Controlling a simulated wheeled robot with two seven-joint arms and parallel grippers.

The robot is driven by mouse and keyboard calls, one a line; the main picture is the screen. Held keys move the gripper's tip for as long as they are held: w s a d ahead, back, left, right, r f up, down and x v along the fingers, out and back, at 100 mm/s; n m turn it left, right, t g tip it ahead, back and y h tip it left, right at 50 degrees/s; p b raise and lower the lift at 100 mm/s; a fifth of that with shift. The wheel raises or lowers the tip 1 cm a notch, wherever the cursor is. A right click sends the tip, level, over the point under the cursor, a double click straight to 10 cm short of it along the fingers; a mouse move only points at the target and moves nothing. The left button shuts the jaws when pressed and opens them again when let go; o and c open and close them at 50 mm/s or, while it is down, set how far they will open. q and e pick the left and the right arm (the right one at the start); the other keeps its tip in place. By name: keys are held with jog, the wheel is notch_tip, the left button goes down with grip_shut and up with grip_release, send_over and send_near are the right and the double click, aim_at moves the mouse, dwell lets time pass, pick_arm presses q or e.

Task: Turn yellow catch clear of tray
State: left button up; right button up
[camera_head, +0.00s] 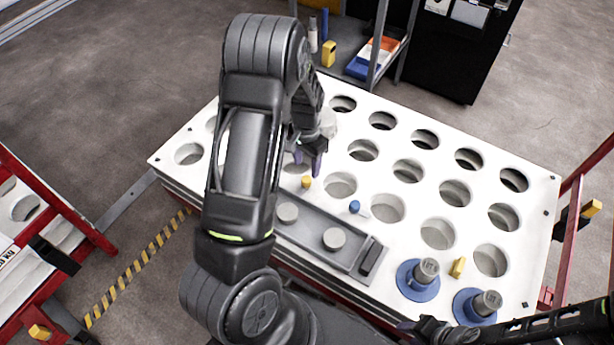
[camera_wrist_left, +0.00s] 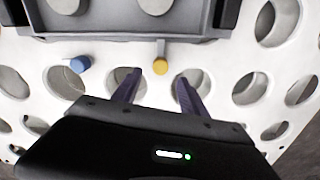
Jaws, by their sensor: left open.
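The yellow catch (camera_head: 306,182) stands on the white perforated table top (camera_head: 405,145) beside the long side of the grey tray (camera_head: 305,232). In the left wrist view the yellow catch (camera_wrist_left: 160,66) has a pale bar pointing toward the tray edge (camera_wrist_left: 125,37). My left gripper (camera_head: 312,165) is open and empty, its fingertips just short of the catch; in the wrist view the gripper's fingers (camera_wrist_left: 158,80) lie either side of the catch's line. A blue catch (camera_head: 354,207) stands farther along the same tray side. My right gripper (camera_head: 418,327) is low at the right; its jaw is unclear.
The tray holds round grey discs (camera_head: 334,239) and has a dark handle (camera_head: 371,256). Blue-flanged grey posts (camera_head: 418,278) and a yellow block (camera_head: 458,267) stand on the table's near right. A shelf (camera_head: 350,60) stands behind. My left arm hides the tray's left end.

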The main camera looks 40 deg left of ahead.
aim_at(307, 179)
pick_arm(q)
notch_tip(307, 179, down, 7)
jog(key=shift+r+b, duration=0.2)
jog(key=shift+b, duration=0.3)
grip_shut()
dwell(0.4)
